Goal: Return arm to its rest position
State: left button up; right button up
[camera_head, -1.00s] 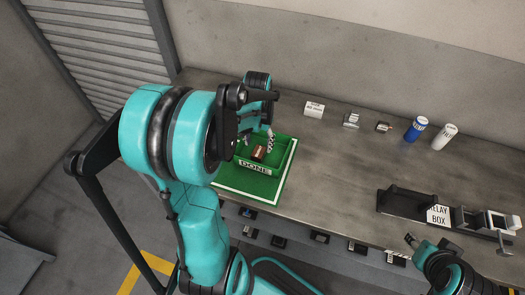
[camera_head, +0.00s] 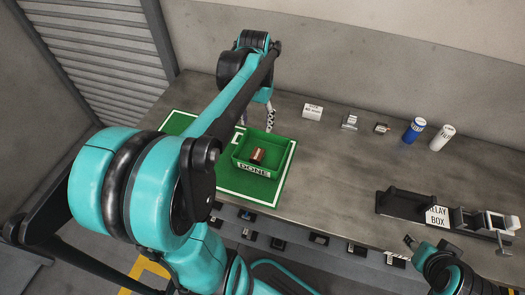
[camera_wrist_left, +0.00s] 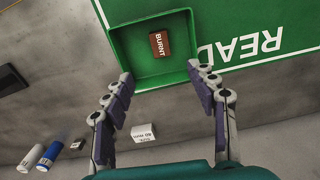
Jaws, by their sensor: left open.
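My left arm reaches in from the left in the head view, and its gripper (camera_head: 256,117) hangs over the back of the green DONE tray (camera_head: 258,171). In the left wrist view the two fingers (camera_wrist_left: 164,110) are spread apart with nothing between them. A brown block (camera_head: 257,155) lies inside the tray; in the left wrist view (camera_wrist_left: 159,44) it reads BURNT. It is apart from the fingers. My right gripper (camera_head: 411,241) is at the lower right near the table's front edge; its jaw state is too small to tell.
The tray stands on a green mat (camera_head: 228,186). A white box (camera_head: 312,112), small dark parts, a blue can (camera_head: 414,130) and a white can (camera_head: 441,137) line the back of the table. A relay box fixture (camera_head: 437,215) stands at the right. The table's middle is clear.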

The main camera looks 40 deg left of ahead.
pick_arm(q)
jog(key=s+d+f+m+t, duration=0.1)
jog(key=s+d+t, duration=0.2)
jog(key=d, duration=0.5)
jog(key=s+d+f+m+t, duration=0.1)
jog(key=s+d+t, duration=0.2)
jog(key=d, duration=0.6)
jog(key=shift+s+d+m+t, duration=0.3)
jog(key=shift+s+m+t, duration=0.1)
jog(key=shift+t, duration=0.2)
